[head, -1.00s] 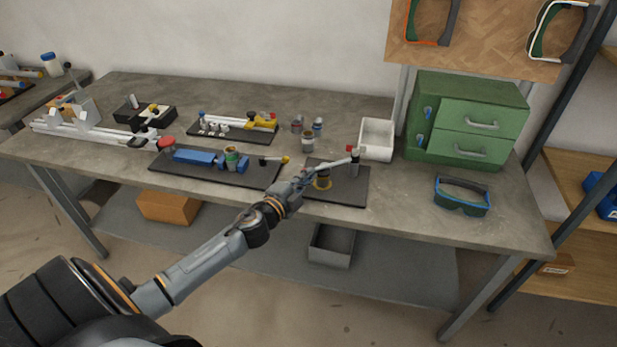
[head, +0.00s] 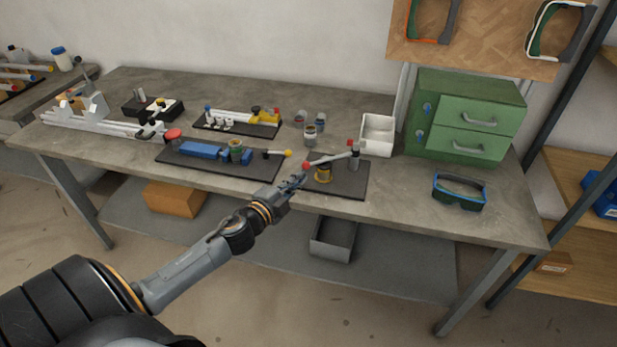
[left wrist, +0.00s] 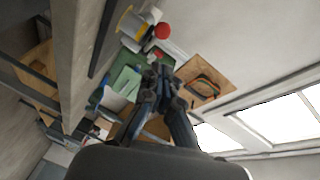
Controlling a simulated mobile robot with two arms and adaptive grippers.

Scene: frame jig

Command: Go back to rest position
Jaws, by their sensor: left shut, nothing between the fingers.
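My left gripper (head: 296,183) is shut and empty in the head view. It is in front of the bench, close to the left front corner of a small black board (head: 342,190). That board holds a yellow-and-dark cylinder (head: 323,173) and a post with a grey bar (head: 331,160) ending in a red ball (head: 306,166). The gripper looks just below the red ball; I cannot tell the exact gap. In the left wrist view its fingers (left wrist: 163,75) are together with nothing between them. My right gripper is not in view.
The grey workbench (head: 400,210) holds a black mat (head: 200,165) with blue parts, a white bin (head: 377,136), a green drawer cabinet (head: 466,118) and safety goggles (head: 460,191). A grey tray (head: 332,241) and an orange box (head: 174,197) sit on the lower shelf.

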